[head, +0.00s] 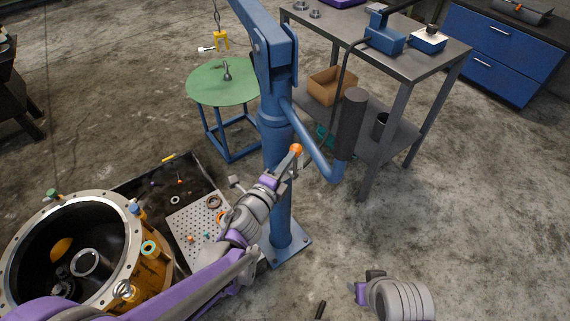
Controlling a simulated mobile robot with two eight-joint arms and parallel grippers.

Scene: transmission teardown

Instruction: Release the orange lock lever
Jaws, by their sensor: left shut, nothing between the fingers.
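The lock lever shows as an orange knob (296,149) at the blue crane column (273,140), in the middle of the head view. My left gripper (289,164) reaches up from the lower left and is shut and empty. Its tips are right by the knob, just below it in the picture; I cannot tell whether they touch it. The lever's shaft is mostly hidden behind the gripper. Part of my right arm's end (375,288) shows at the bottom right, well away from the lever; its fingers are too unclear to tell open from shut.
The crane's blue side arm with a dark cylinder (349,124) stands just right of the knob. A large open housing (128,243) is lower left. A grey workbench (340,22) is behind right.

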